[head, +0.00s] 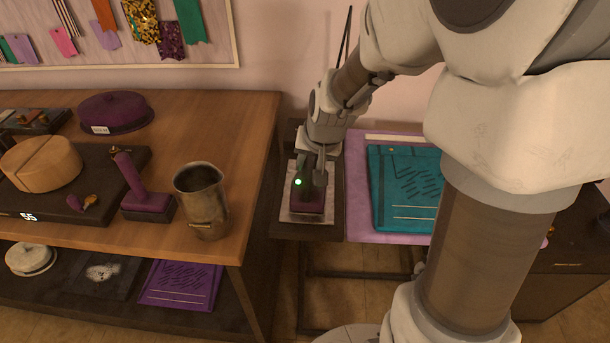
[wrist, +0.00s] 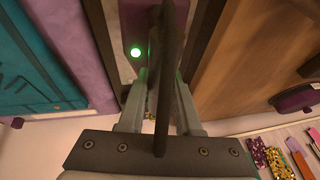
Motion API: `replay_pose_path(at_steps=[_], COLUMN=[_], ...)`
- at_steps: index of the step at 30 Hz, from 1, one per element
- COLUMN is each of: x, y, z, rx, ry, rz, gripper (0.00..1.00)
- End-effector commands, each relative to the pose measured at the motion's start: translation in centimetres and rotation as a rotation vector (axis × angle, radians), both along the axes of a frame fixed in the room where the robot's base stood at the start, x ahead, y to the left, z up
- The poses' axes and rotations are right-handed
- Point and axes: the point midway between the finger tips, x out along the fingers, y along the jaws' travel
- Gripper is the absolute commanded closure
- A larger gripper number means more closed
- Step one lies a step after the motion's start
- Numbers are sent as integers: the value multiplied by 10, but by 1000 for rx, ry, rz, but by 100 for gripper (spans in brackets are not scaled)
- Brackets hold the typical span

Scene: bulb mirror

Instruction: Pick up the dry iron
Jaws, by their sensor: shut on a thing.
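The dry iron (head: 307,206), maroon with a lit green light, is on a pale plate (head: 331,215) on the narrow dark stand between the wooden table and the purple mat. My gripper (head: 313,180) is over it, pointing down, shut on its upper part. In the wrist view the iron (wrist: 168,22) shows at the top between my two grey fingers (wrist: 158,85). The fingers and a dark bar in front hide much of it. I cannot tell whether its base touches the plate.
The wooden table (head: 240,130) at left holds a metal jug (head: 203,203) near its right edge, and a purple upright-handled object (head: 145,192). A teal folder (head: 400,185) lies on the purple mat (head: 356,205) at right. A wall is close behind.

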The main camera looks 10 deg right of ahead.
Motion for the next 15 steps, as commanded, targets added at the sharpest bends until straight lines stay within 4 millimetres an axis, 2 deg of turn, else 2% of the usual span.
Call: replay_pose_path(at_steps=[15], x=[1], y=[0], z=[6], rx=[0], ry=[-5], rz=[1], gripper=[100])
